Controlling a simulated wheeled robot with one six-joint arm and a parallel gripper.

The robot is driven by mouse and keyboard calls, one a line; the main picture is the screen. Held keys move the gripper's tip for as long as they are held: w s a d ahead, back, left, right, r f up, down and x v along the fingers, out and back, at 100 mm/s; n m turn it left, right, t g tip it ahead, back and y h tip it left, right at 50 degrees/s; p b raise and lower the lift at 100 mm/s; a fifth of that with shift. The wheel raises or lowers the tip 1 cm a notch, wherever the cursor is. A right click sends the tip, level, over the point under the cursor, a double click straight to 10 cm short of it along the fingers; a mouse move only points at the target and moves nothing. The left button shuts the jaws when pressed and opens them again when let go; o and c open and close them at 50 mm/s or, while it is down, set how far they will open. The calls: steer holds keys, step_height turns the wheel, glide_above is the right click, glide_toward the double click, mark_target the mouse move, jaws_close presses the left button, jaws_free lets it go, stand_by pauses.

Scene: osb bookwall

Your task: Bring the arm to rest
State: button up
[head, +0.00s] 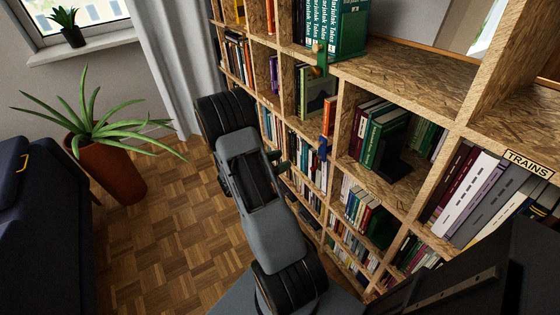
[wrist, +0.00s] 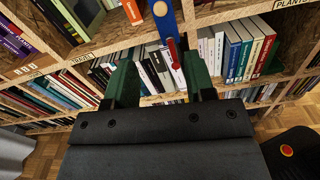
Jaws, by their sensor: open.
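My arm (head: 262,195) stretches over the floor beside the bookwall in the head view, with most of my gripper hidden behind its links. In the wrist view my gripper (wrist: 160,80) shows two green fingers set wide apart. It is open, and nothing is held between the fingers. Behind the gap between them are upright books (wrist: 155,70) and a blue upright piece (wrist: 168,22) with a red part below it. I cannot tell how far the fingertips are from the shelf.
The chipboard bookwall (head: 400,75) fills the right side, close to my arm. A potted plant (head: 110,165) and a dark blue sofa (head: 40,220) stand at the left. Bare parquet floor (head: 165,235) lies between the sofa and my arm.

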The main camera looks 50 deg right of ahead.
steer(key=shift+f, duration=0.1)
stand_by(0.3)
steer(key=s+a+f+m+g+y, duration=0.3)
steer(key=s+m+y, duration=0.1)
steer(key=s, duration=0.1)
steer(key=a+r+m+t+y+p, duration=0.1)
steer(key=a+r+m+y+p, duration=0.2)
steer(key=a+r+m+y, duration=0.35)
steer(key=w+a+r+m+t+y+p, duration=0.2)
steer(key=a+r+t+y+p, duration=0.5)
steer(key=a+r, duration=1.3)
steer(key=r+m+t, duration=0.1)
steer(key=t, duration=0.3)
steer(key=shift+w+m, duration=0.15)
steer(key=shift+m, duration=0.2)
steer(key=shift+c, duration=0.3)
steer(key=shift+d, duration=0.1)
steer(key=shift+c, duration=0.4)
